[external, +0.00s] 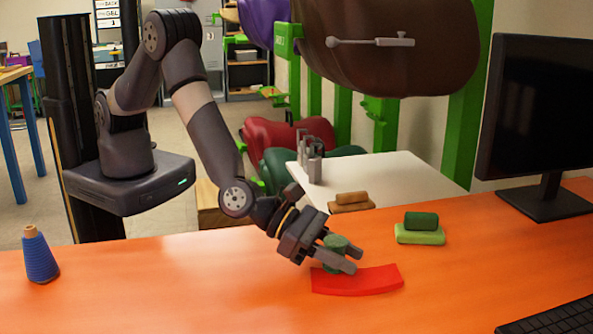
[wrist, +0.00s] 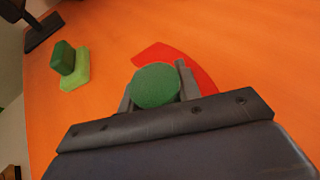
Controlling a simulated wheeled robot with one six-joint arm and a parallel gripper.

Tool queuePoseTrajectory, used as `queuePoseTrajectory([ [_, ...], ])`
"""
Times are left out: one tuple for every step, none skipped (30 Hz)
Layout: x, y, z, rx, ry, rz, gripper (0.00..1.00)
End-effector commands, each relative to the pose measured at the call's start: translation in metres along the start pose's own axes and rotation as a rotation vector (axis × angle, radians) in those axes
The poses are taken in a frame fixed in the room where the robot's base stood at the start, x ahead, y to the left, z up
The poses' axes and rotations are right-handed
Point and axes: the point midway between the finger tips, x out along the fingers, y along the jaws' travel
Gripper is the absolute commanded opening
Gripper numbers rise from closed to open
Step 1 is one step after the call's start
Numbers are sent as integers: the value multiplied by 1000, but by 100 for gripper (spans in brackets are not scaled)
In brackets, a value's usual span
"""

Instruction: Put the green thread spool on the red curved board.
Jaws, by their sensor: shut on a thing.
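The red curved board (external: 357,281) lies flat on the orange table in the external view. It also shows in the wrist view (wrist: 202,78), partly hidden behind the spool and the fingers. My gripper (external: 343,257) is shut on the green thread spool (external: 335,243), whose round green end faces the wrist view (wrist: 156,85). The gripper and spool are at the back left part of the board. I cannot tell whether the spool touches the board.
A dark green block on a light green block (external: 420,238) stands to the right. Brown blocks (external: 351,203) lie behind. A blue thread cone (external: 39,257) stands far left. A monitor (external: 545,110) and keyboard (external: 553,318) are at right.

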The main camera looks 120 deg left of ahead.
Motion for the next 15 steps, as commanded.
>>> queuePoseTrajectory([
  [0,0,1,-1,-2,0,9],
  [0,0,2,-1,-2,0,9],
  [0,0,2,-1,-2,0,9],
  [0,0,1,-1,-2,0,9],
  [0,0,1,-1,-2,0,9],
  [0,0,1,-1,-2,0,9],
  [0,0,0,-1,-2,0,9],
  [1,0,-1,-1,-2,0,9],
  [1,0,-2,-1,-2,0,9],
  [1,0,-3,-1,-2,0,9],
  [2,0,-3,-1,-2,0,9],
  [1,0,-2,-1,-1,0,34],
  [1,0,-2,-1,-1,0,37],
  [1,0,-2,-1,-1,0,39],
  [1,0,-2,-1,-1,0,42],
])
